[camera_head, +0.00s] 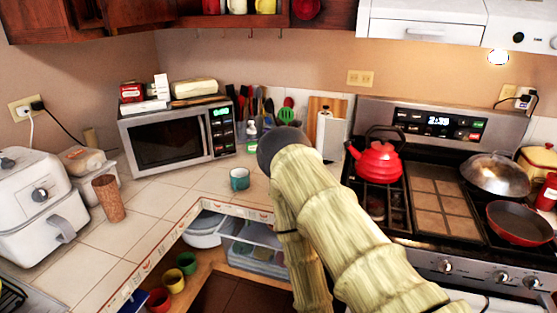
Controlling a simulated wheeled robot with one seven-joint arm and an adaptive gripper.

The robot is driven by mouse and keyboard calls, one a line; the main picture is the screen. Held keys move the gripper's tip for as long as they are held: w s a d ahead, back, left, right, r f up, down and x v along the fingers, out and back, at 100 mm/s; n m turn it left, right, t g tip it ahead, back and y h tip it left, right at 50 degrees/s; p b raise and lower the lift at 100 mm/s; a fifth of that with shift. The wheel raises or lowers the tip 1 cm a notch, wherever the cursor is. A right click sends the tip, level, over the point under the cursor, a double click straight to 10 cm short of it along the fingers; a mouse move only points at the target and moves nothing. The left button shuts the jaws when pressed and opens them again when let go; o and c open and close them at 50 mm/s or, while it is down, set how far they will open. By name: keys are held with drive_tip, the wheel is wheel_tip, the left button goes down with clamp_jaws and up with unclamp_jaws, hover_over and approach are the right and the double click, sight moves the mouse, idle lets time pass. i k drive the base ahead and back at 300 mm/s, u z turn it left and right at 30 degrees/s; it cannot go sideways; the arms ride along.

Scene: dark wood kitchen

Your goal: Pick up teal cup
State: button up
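The teal cup (239,180) stands upright on the tiled counter (196,200), in front of the microwave's right side and close to the counter's inner edge. Nothing covers it. My arm, with a pale yellow bamboo-like surface, rises from the bottom right and ends in a dark rounded part to the right of the cup. My gripper's fingers do not show. I cannot see whether the gripper holds anything.
A microwave (168,137) stands behind the cup, with utensils (264,108) to its right. A brown tumbler (109,198) and white air fryer (36,205) stand left. A red kettle (378,160) sits on the stove. Colored cups, including a green one (187,262), sit lower down.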

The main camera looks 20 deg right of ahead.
sight(239, 179)
drive_tip(key=z, duration=0.25)
drive_tip(key=k, duration=0.45)
drive_tip(key=u, duration=1.15)
drive_tip(key=i, duration=0.95)
drive_tip(key=z, duration=0.6)
